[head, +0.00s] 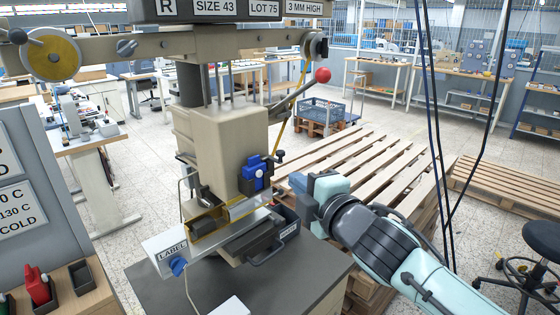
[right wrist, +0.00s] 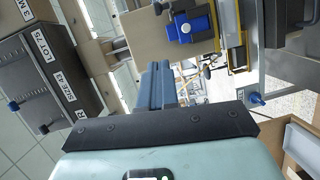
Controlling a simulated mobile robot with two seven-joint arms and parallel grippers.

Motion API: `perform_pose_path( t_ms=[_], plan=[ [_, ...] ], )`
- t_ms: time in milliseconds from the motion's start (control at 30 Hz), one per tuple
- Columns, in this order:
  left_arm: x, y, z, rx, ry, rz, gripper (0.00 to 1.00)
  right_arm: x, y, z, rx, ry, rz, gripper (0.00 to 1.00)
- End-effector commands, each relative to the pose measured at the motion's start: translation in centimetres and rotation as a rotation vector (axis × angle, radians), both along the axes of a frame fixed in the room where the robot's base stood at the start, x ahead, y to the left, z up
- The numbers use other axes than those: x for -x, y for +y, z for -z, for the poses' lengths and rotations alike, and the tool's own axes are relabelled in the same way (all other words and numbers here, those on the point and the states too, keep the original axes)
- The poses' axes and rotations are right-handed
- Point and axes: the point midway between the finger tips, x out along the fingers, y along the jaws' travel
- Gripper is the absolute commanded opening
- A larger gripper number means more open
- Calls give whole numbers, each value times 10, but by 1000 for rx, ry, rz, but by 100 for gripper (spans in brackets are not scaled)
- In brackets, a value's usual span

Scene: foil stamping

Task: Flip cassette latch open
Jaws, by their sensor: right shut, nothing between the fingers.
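A blue latch-like block (head: 255,172) with a round knob is on the front right of the beige stamping head (head: 222,140). It also shows at the top of the right wrist view (right wrist: 188,27). I cannot tell for sure whether this is the cassette latch or which way it is set. A yellow-edged frame (head: 208,222) with dark parts sits just below the head. My right gripper (head: 300,183) is shut and empty, to the right of the blue block and apart from it. Its blue-grey fingers (right wrist: 160,85) point toward the press in the wrist view. My left gripper is out of view.
A red-knobbed lever (head: 322,75) stands out above right. A wooden pallet stack (head: 350,160) stands behind my right arm. Cables hang at right.

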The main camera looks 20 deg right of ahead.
Motion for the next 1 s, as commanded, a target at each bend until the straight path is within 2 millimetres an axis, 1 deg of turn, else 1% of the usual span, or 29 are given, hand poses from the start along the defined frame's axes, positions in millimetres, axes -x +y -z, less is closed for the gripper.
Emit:
perform_pose_path(
  t_ms=[233, 367, 467, 800, 900, 1000],
  plan=[
    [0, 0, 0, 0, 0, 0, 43, -3, 0, 2, -3, 3, -1, 0],
    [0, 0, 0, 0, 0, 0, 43, -15, 1, 3, -3, 5, 0, 0],
    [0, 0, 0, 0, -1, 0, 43, -32, 1, 6, -5, 7, 0, 0],
    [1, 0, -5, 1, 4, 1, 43, -104, 3, 11, -5, 5, -1, 0],
    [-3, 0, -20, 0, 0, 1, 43, -114, -10, 10, -5, 5, 3, 0],
    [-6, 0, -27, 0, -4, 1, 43, -122, -17, 12, -5, 4, 0, 0]
  ],
)
